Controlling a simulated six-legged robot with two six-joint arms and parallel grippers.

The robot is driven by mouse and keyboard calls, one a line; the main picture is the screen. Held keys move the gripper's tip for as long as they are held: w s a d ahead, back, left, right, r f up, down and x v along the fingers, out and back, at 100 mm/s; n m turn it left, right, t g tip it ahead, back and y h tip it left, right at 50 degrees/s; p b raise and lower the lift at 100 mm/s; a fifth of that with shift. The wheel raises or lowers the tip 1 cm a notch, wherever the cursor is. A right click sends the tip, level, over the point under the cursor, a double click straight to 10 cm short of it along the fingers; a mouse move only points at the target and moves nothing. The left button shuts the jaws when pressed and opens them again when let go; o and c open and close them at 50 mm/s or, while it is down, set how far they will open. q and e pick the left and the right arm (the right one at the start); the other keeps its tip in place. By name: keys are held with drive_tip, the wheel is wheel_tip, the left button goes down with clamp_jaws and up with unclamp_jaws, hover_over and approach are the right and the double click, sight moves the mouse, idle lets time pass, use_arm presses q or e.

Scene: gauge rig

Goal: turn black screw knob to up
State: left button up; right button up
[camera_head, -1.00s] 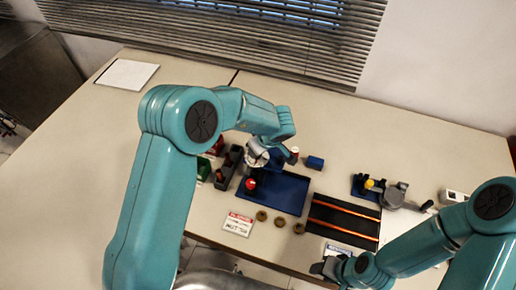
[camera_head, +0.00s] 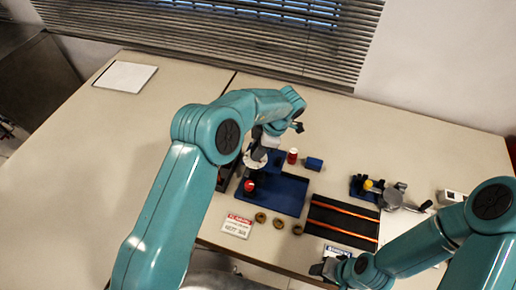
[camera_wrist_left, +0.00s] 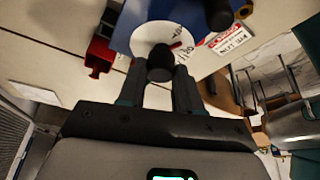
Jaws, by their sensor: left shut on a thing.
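The black screw knob (camera_wrist_left: 160,63) sits in front of a white round dial (camera_wrist_left: 148,38) with dark lettering and a small red mark. My left gripper (camera_wrist_left: 160,72) is shut on the knob, one finger on each side. In the head view the white dial (camera_head: 254,160) shows on the blue rig (camera_head: 281,196), with my left gripper (camera_head: 264,146) over it; the knob is hidden there by the gripper. Which way the knob points is not clear. My right gripper (camera_head: 326,268) is low at the table's front edge, away from the rig; its jaws are too small to read.
A red knob (camera_head: 249,187) stands just in front of the dial. A red-and-white cylinder (camera_head: 292,156) and a blue block (camera_head: 314,164) lie close behind. Several brown rings (camera_head: 278,224), a red label card (camera_head: 237,226) and a black board with copper rods (camera_head: 343,221) lie nearby.

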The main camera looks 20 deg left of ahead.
use_arm(q)
drive_tip(key=shift+a+f+n+g+h, duration=0.15)
drive_tip(key=shift+n+g, duration=0.25)
drive_tip(key=shift+n, duration=0.75)
drive_tip(key=shift+n+g+h, duration=0.25)
drive_tip(key=shift+n+g, duration=0.15)
drive_tip(key=shift+n, duration=0.75)
drive_tip(key=o, duration=1)
use_arm(e)
drive_tip(key=shift+a, duration=0.1)
use_arm(q)
drive_tip(key=shift+w, duration=0.1)
